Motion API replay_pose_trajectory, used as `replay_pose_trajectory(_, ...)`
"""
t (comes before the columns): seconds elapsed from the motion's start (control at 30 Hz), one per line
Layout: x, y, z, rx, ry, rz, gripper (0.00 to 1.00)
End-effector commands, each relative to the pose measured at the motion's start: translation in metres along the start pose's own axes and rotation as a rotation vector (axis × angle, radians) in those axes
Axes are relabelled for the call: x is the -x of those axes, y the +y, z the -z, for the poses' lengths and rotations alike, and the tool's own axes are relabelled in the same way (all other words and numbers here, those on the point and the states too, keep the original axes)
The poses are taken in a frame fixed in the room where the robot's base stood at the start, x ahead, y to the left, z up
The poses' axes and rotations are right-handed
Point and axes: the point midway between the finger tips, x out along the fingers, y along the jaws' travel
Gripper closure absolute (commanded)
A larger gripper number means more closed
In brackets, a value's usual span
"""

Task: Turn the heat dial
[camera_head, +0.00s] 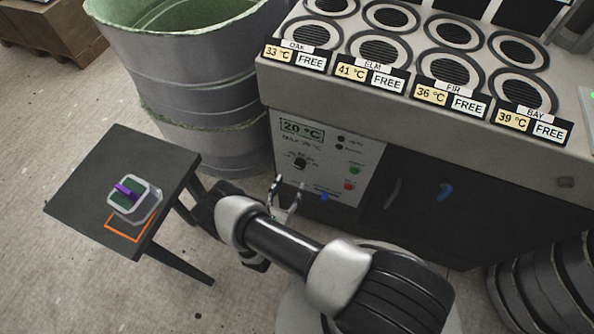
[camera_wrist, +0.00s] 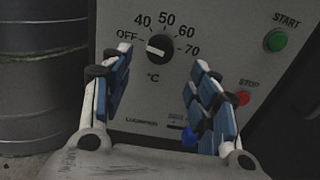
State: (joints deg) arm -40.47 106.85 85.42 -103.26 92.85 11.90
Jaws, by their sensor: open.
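The heat dial (camera_wrist: 160,46) is a round black knob with a white pointer on a pale panel. Its scale reads OFF, 40, 50, 60, 70 and °C, and the pointer aims left toward OFF. The dial also shows in the head view (camera_head: 300,163), small, below a display reading 20 °C (camera_head: 302,130). My gripper (camera_wrist: 162,88) is open and empty in the wrist view, with the dial seen between and beyond its fingertips, apart from them. In the head view my gripper (camera_head: 287,200) is in front of the lower panel.
A green START button (camera_wrist: 276,40) and red STOP button (camera_wrist: 243,97) are right of the dial. A blue part (camera_wrist: 188,137) shows below. A small table (camera_head: 75,190) with a purple-and-green object (camera_head: 140,200) stands left. A large metal drum (camera_head: 185,75) is beside the machine.

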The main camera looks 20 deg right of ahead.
Motion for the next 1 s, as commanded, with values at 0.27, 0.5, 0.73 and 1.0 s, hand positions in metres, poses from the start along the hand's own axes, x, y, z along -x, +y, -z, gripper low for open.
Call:
replay_pose_trajectory(0.27, -0.054, -0.001, 0.001, -0.003, -0.001, 0.005, 0.45)
replay_pose_trajectory(0.5, -0.074, 0.000, 0.000, -0.001, -0.001, 0.001, 0.45)
replay_pose_trajectory(0.73, -0.076, 0.000, 0.000, -0.001, -0.001, 0.000, 0.45)
replay_pose_trajectory(1.0, -0.075, 0.000, 0.000, -0.001, 0.000, 0.000, 0.58)
